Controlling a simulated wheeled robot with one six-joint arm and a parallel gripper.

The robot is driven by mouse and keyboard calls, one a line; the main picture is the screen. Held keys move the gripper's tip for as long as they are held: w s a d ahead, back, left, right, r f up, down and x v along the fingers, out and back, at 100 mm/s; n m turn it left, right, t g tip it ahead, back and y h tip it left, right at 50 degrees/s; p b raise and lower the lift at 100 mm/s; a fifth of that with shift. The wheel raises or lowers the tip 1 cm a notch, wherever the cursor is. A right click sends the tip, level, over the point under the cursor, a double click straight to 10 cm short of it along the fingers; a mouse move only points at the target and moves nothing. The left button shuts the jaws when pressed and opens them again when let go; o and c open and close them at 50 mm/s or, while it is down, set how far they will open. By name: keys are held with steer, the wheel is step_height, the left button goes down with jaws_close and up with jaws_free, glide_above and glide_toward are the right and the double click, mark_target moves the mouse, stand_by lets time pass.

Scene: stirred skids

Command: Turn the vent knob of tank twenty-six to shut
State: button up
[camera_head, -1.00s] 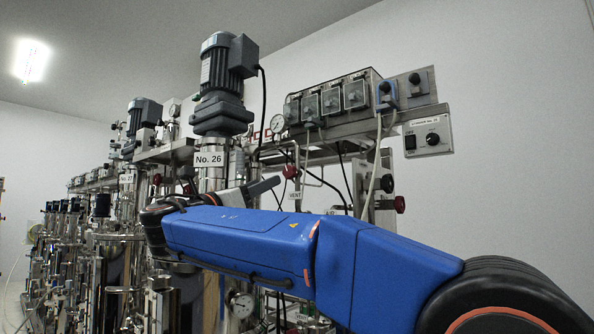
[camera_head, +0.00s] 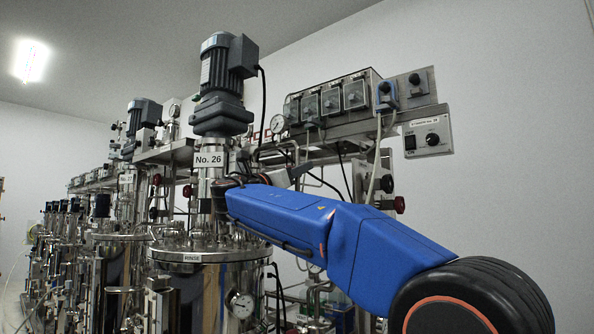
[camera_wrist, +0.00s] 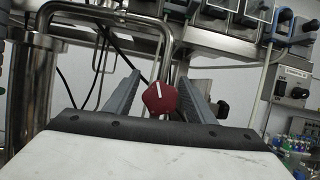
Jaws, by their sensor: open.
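In the wrist view a dark red knob (camera_wrist: 160,97) with a white pointer line stands between the two fingers of my gripper (camera_wrist: 161,98). The line points nearly straight up, tilted slightly left. The fingers are open, one on each side of the knob, with a gap visible on both sides. In the head view my blue arm hides this knob and most of my gripper. The tank with the "No. 26" label (camera_head: 209,160) stands left of my wrist, under a dark motor (camera_head: 223,85). No vent label is readable now.
A switch box (camera_head: 428,133) and a control panel (camera_head: 335,98) hang at the upper right. Bent steel pipes (camera_wrist: 95,14) run close around the gripper in the wrist view. Another dark knob (camera_wrist: 223,108) is just right of the right finger. More tanks line the left.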

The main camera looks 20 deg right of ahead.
steer(key=shift+w+d+r, duration=0.15)
steer(key=shift+w+d, duration=0.1)
steer(key=shift+d, duration=0.1)
steer(key=c, duration=1)
steer(key=shift+c, duration=0.2)
steer(key=shift+m+g+h, duration=0.3)
steer(key=shift+m, duration=0.2)
steer(key=m, duration=0.2)
steer(key=m+g+h, duration=0.1)
steer(key=m, duration=0.1)
steer(key=shift+s+d+g, duration=0.1)
steer(key=shift+s+g, duration=0.05)
steer(key=shift+g, duration=0.15)
steer(key=m+g, duration=0.1)
steer(key=m, duration=0.1)
steer(key=m+g, duration=0.1)
steer(key=m, duration=0.2)
steer(key=shift+s+d+g+h, duration=0.1)
steer(key=shift+s+g+h, duration=0.1)
steer(key=shift+g+h, duration=0.2)
steer(key=m+g, duration=0.1)
steer(key=m, duration=0.1)
steer(key=m+g, duration=0.1)
steer(key=m, duration=0.2)
steer(key=f+m+g, duration=0.1)
steer(key=m, duration=0.2)
steer(key=shift+s+d+y, duration=0.2)
steer(key=shift+s+y, duration=0.05)
steer(key=shift+y, duration=0.15)
steer(key=shift+m+g, duration=0.3)
